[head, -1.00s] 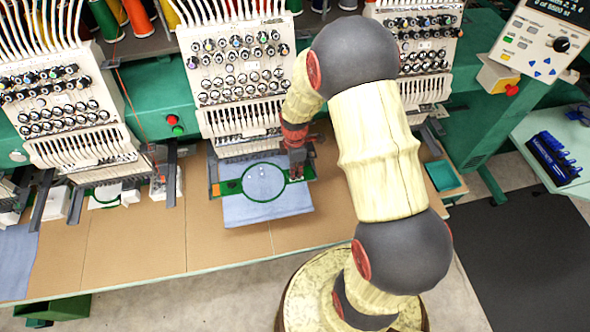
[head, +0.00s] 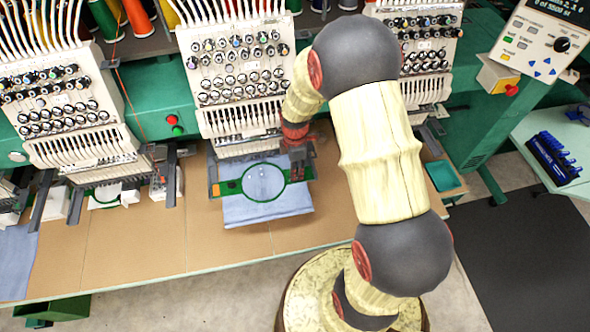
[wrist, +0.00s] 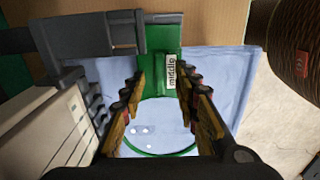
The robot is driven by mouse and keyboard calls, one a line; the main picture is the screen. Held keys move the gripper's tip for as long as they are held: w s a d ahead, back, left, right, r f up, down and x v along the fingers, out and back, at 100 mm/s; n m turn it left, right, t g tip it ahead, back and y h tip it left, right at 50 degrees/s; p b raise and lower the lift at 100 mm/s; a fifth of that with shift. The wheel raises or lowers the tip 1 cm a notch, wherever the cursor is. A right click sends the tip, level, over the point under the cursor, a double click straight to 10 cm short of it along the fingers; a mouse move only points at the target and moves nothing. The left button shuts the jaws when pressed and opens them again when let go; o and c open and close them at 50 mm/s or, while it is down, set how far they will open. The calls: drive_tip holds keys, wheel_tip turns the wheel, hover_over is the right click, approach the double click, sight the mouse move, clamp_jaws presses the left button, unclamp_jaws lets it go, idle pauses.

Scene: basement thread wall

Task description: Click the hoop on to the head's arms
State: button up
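The green hoop (head: 230,187) lies level below the middle sewing head (head: 240,75), with pale blue cloth (head: 262,209) in and around its ring. Its left end meets the grey left arm (head: 213,170) of that head. I cannot tell whether either end is latched. My gripper (head: 300,158) is just above the hoop's right end. In the wrist view its fingers (wrist: 161,80) stand apart on both sides of the tab, open, with nothing visibly clamped.
Neighbouring sewing heads (head: 70,110) stand left and right. Another hoop (head: 105,195) sits under the left head. The tan table (head: 140,235) is clear in front. A control panel (head: 540,40) and a side table with a blue rack (head: 555,160) are at the right.

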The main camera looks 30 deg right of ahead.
wheel_tip(320, 180, up, 12)
drive_tip(key=shift+f, duration=0.25)
drive_tip(key=s+a+r+m+t+b, duration=0.2)
drive_tip(key=s+a+r+m+b, duration=0.1)
drive_tip(key=s+a+m+b, duration=0.2)
drive_tip(key=s+a+r+m+t+b, duration=0.3)
drive_tip(key=s+a+m+b, duration=0.3)
drive_tip(key=s+m+b, duration=0.3)
drive_tip(key=s+b, duration=0.2)
drive_tip(key=s, duration=0.2)
drive_tip(key=shift+s+r+t+b, duration=0.15)
drive_tip(key=shift+r+t+b, duration=0.15)
drive_tip(key=shift+b, duration=0.1)
